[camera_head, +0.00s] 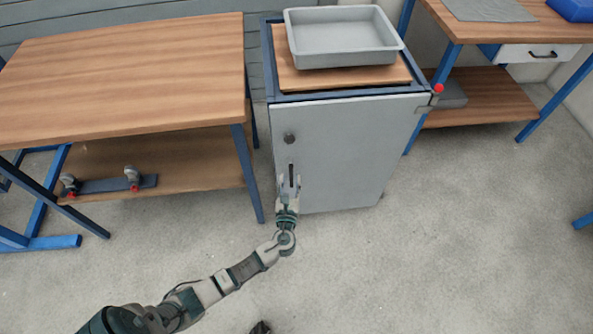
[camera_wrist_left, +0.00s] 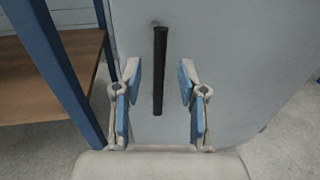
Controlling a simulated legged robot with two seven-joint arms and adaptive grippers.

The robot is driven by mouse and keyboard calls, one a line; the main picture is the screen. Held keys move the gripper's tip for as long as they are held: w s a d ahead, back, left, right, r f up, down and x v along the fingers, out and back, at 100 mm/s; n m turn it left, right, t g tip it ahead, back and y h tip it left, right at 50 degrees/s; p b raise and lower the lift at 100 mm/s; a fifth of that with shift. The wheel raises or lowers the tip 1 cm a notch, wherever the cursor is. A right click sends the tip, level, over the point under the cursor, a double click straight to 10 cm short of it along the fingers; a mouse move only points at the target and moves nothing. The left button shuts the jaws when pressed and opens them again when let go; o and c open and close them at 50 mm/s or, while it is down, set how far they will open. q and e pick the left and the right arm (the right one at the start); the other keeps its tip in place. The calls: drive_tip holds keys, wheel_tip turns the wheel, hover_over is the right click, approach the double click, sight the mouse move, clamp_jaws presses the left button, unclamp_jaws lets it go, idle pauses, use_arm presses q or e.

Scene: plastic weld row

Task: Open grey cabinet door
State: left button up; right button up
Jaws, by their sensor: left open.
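The grey cabinet (camera_head: 345,150) stands in the middle of the head view, and its door looks shut. A round dark knob or lock (camera_head: 289,138) sits at the upper left of the door, above a dark vertical handle (camera_head: 291,176). My left gripper (camera_head: 289,183) is at the handle in the head view. In the left wrist view the black bar handle (camera_wrist_left: 160,70) stands upright between the two blue-padded fingers of my open left gripper (camera_wrist_left: 158,85), with a gap on each side.
A wooden workbench (camera_head: 130,80) with blue legs stands left of the cabinet, close to the handle side. A grey tray (camera_head: 345,45) sits on the cabinet top. Another bench (camera_head: 490,20) stands at the right. The floor (camera_head: 420,260) in front is clear.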

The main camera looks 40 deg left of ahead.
sight(291, 173)
use_arm(q)
drive_tip(key=b+x, duration=0.1)
drive_tip(key=x, duration=0.2)
drive_tip(key=shift+w+a+f, duration=0.15)
drive_tip(key=shift+w+a, duration=0.3)
drive_tip(key=shift+w, duration=0.05)
drive_tip(key=shift+r, duration=0.2)
clamp_jaws()
